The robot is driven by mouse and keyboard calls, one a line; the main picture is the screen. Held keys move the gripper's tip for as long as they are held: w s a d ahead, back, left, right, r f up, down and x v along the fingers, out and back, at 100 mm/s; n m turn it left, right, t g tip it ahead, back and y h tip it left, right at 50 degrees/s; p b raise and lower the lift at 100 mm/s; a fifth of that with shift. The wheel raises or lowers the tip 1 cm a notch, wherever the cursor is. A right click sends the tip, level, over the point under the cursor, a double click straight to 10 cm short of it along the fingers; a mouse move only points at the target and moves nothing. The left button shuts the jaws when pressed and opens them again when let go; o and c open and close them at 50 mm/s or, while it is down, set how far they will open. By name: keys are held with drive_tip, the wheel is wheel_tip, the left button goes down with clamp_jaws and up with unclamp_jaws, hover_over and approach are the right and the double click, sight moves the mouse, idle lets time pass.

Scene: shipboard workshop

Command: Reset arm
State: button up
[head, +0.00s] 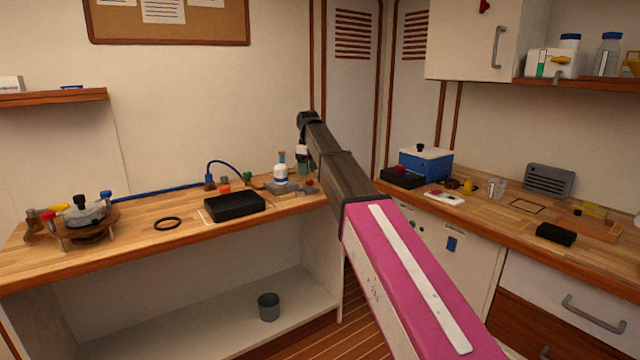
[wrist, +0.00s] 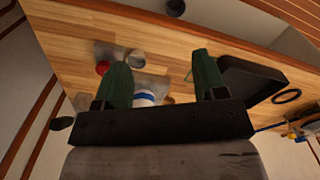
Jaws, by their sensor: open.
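My arm reaches out over the back bench, with its elbow and wrist in the middle of the head view. My gripper (wrist: 162,66) shows in the wrist view with two green fingers spread apart and nothing held between them. In the head view its end hangs near the right end of the left bench (head: 140,248), mostly hidden by my arm. A white bottle with a blue band (head: 280,173) stands on that bench, left of my gripper. In the wrist view the bottle (wrist: 145,98) shows partly behind the gripper's palm, between the fingers' bases.
A black tray (head: 236,206) and a black ring (head: 168,223) lie on the left bench. A blue box (head: 425,163) and a black block (head: 556,234) are on the right bench. A grey cup (head: 268,305) stands on the lower shelf. Bare wood shows around the ring.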

drive_tip(key=s+d+f+m, duration=0.2)
drive_tip(key=s+d+f, duration=0.2)
drive_tip(key=f, duration=0.4)
drive_tip(key=s+d+f+m, duration=0.2)
drive_tip(key=s+d+f, duration=0.3)
drive_tip(key=f, duration=0.3)
drive_tip(key=s+d+f+m, duration=0.2)
drive_tip(key=s+d+f, duration=0.2)
drive_tip(key=f, duration=0.3)
drive_tip(key=s+d+f+m, duration=0.3)
drive_tip(key=s+d+f, duration=0.2)
drive_tip(key=s+f, duration=0.3)
drive_tip(key=s+d+f+m, duration=0.3)
drive_tip(key=s+d+f, duration=0.2)
drive_tip(key=s, duration=0.7)
wheel_tip(320, 180, down, 3)
drive_tip(key=shift+s+d+r, duration=0.15)
drive_tip(key=shift+s, duration=0.25)
